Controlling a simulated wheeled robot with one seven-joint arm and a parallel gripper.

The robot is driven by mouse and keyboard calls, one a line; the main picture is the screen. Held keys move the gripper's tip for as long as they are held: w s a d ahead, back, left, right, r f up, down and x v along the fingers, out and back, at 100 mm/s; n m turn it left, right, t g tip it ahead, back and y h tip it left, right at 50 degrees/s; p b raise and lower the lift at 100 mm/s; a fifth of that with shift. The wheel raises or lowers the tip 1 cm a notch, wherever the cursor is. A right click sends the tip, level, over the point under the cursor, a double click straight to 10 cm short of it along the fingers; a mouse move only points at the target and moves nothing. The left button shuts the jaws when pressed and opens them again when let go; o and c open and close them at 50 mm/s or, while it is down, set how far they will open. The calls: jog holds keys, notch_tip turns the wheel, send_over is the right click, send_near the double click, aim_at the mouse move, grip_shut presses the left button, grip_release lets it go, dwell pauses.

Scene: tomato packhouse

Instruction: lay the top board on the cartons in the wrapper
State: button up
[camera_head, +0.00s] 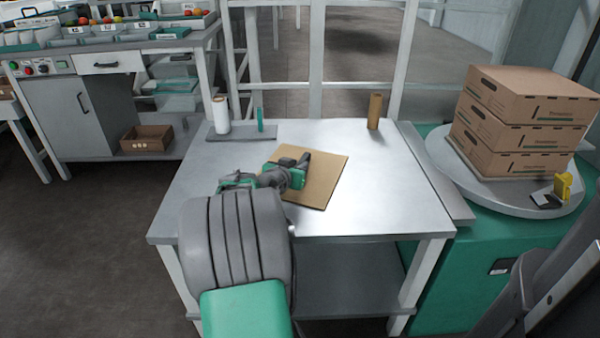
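The top board, a flat brown cardboard sheet (322,181), lies at an angle on the metal table (385,205). My gripper (303,161) is over the board's far left part, and my arm hides the board's left side. The fingers are small and dark here, so I cannot tell whether they are open, shut or touching the board. The cartons (522,120) are brown boxes stacked three high at the right. They stand on the round grey turntable of the green wrapper (462,285). The stack's top is bare.
A white roll (221,115) and a thin green upright piece (260,119) stand at the table's back left. A brown roll (375,111) stands at its back right. A yellow device (562,186) sits on the turntable's right edge.

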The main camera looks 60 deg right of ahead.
grip_shut()
jog(key=shift+r, duration=0.1)
dwell(0.3)
